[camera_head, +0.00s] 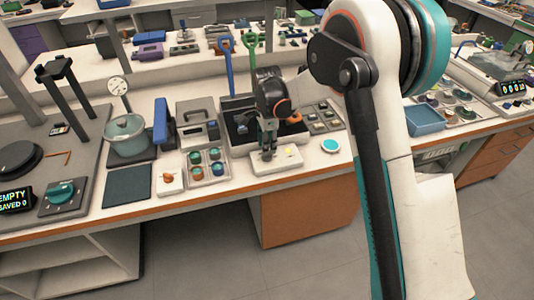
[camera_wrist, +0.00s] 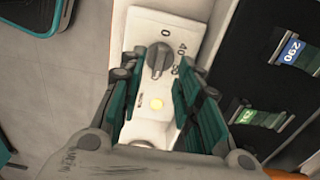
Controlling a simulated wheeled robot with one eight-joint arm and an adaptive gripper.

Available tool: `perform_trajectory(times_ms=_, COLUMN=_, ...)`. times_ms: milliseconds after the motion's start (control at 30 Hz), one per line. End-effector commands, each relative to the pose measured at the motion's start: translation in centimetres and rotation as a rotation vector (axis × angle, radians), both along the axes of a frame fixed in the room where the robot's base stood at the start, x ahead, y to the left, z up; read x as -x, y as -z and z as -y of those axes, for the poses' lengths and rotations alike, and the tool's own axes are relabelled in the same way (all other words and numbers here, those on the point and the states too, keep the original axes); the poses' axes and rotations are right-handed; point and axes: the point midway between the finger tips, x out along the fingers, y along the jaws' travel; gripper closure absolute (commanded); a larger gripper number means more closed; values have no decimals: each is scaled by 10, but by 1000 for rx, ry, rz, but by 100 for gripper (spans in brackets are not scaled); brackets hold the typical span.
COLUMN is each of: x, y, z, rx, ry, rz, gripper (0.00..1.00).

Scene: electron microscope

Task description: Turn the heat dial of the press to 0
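The heat dial (camera_wrist: 158,60) is a dark grey knob with a raised ridge, on a white panel (camera_wrist: 176,18). A 0 is printed near the knob's top and 40 to its upper right; another mark lower right is partly hidden. I cannot tell surely which mark the ridge points at. A round yellow light (camera_wrist: 156,103) glows below the knob. My gripper (camera_wrist: 160,78) is open, its green-padded fingers on either side of the knob with visible gaps. In the head view my gripper (camera_head: 268,146) is over the white panel (camera_head: 290,165) and covers the dial.
A dark box (camera_head: 238,138) with blue (camera_head: 227,62) and green (camera_head: 250,45) upright handles stands behind the panel. A tray of coloured pots (camera_head: 207,182) is to the left, a teal disc (camera_head: 330,145) to the right. The bench's front edge is close.

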Motion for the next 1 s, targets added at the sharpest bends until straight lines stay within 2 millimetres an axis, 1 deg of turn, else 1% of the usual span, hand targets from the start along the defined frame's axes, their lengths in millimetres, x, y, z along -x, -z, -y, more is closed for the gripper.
perform_trajectory(times_ms=33, x=0, y=11, z=0, rx=0, ry=0, rz=0, gripper=69)
perform_trajectory(times_ms=200, x=0, y=27, z=0, rx=0, ry=0, rz=0, gripper=69)
perform_trajectory(times_ms=333, x=0, y=32, z=0, rx=0, ry=0, rz=0, gripper=69)
perform_trajectory(times_ms=600, x=0, y=33, z=0, rx=0, ry=0, rz=0, gripper=69)
perform_trajectory(times_ms=633, x=0, y=33, z=0, rx=0, ry=0, rz=0, gripper=74)
perform_trajectory(times_ms=667, x=0, y=33, z=0, rx=0, ry=0, rz=0, gripper=80)
perform_trajectory(times_ms=700, x=0, y=33, z=0, rx=0, ry=0, rz=0, gripper=90)
perform_trajectory(times_ms=733, x=0, y=33, z=0, rx=0, ry=0, rz=0, gripper=96)
perform_trajectory(times_ms=767, x=0, y=33, z=0, rx=0, ry=0, rz=0, gripper=100)
perform_trajectory(times_ms=1000, x=0, y=33, z=0, rx=0, ry=-2, rz=0, gripper=100)
